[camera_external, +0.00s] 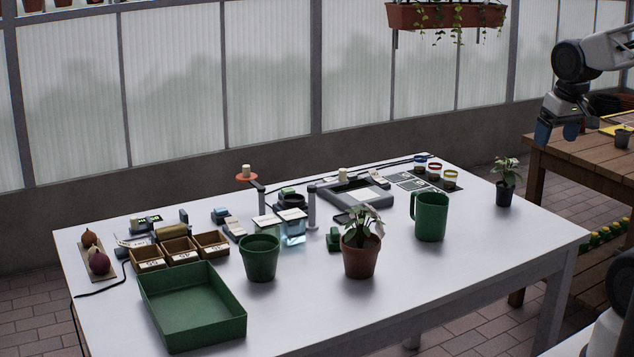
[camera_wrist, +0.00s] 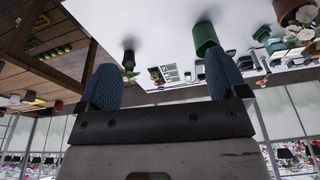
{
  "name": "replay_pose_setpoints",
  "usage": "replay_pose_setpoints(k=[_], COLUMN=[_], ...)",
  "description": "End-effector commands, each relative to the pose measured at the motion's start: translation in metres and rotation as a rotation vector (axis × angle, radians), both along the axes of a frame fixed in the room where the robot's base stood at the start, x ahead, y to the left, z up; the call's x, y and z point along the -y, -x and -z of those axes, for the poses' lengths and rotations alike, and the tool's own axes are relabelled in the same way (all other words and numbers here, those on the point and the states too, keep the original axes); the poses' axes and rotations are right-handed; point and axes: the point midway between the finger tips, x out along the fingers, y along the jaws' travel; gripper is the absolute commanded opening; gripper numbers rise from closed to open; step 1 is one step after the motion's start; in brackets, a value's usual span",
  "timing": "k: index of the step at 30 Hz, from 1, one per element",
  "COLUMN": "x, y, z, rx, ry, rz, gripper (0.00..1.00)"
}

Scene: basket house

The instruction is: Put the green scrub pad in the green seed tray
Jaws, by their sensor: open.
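The green seed tray (camera_external: 192,308) is a shallow, empty rectangular tray at the table's front left. A small dark green block (camera_external: 334,240), possibly the green scrub pad, lies mid-table, just left of the terracotta pot and partly hidden by it. Another small greenish item (camera_external: 288,192) lies farther back; I cannot tell which is the pad. My gripper (camera_external: 563,133) is high at the upper right, beyond the table's right end and far from both. In the wrist view, its blue fingers (camera_wrist: 158,66) are wide apart with nothing between them.
A terracotta pot with a plant (camera_external: 360,257), a green mug (camera_external: 431,217) and a green pot (camera_external: 260,258) stand mid-table. Small wooden boxes (camera_external: 178,250) sit behind the tray. A seedling pot (camera_external: 506,192) stands at right. The table's front right is clear.

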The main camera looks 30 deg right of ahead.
Motion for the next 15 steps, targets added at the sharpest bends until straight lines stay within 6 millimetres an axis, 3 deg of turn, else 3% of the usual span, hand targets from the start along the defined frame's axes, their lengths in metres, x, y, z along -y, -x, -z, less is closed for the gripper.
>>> replay_pose_setpoints(k=[15], x=[-0.051], y=[-0.112], z=[0.005], rx=[-0.06], ry=[-0.108], rz=[0.438], gripper=[0.92])
